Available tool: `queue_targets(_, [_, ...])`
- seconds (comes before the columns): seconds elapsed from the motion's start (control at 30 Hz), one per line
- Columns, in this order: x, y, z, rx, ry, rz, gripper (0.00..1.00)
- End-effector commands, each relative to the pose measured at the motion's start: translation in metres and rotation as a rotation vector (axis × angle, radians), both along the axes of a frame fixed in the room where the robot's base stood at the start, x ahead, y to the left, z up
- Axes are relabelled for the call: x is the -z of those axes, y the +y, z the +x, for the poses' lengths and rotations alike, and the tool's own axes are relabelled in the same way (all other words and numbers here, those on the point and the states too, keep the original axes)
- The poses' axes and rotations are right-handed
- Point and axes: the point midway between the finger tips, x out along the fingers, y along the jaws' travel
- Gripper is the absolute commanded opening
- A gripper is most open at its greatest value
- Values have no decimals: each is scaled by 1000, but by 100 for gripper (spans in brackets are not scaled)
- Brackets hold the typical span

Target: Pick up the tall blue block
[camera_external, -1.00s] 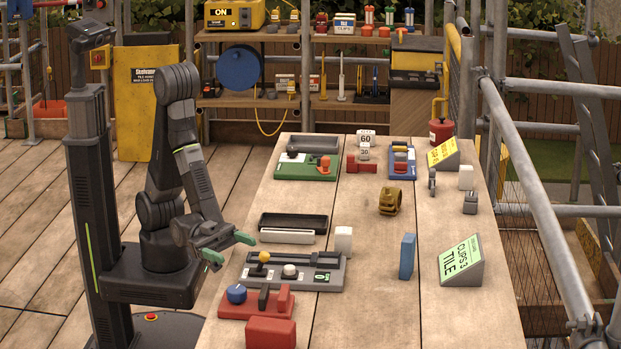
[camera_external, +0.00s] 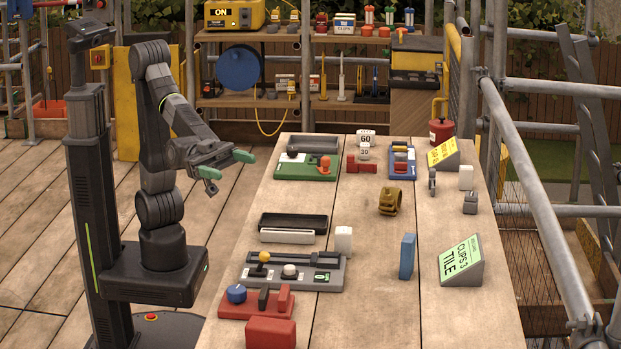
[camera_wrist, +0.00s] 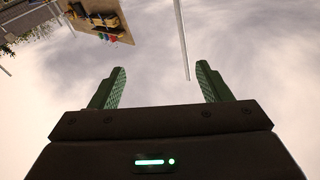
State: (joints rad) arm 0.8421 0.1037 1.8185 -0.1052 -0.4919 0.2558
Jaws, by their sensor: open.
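The tall blue block (camera_external: 407,256) stands upright on the wooden table (camera_external: 370,300), right of the middle and left of the green tile sign. My gripper (camera_external: 228,171) is raised to the left of the table, well away from the block. Its two green-tipped fingers are apart with nothing between them. In the wrist view the open fingers of my gripper (camera_wrist: 161,88) show against the cloudy sky, and the blue block is not in that view.
A white block (camera_external: 343,239), a grey control panel (camera_external: 290,272), a black tray (camera_external: 293,222) and a red block (camera_external: 270,333) lie left of the blue block. A sloped green sign (camera_external: 461,261) stands to its right. A brass ring-like part (camera_external: 390,201) lies behind it.

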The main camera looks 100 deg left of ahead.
Motion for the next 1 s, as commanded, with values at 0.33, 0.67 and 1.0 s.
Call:
queue_targets(0.33, [-16, -38, 72, -23, 202, 117, 71])
queue_targets(0.67, [-22, -58, 187, -134, 562, 293, 71])
queue_targets(1.0, [-10, -18, 294, -376, 997, 455, 71])
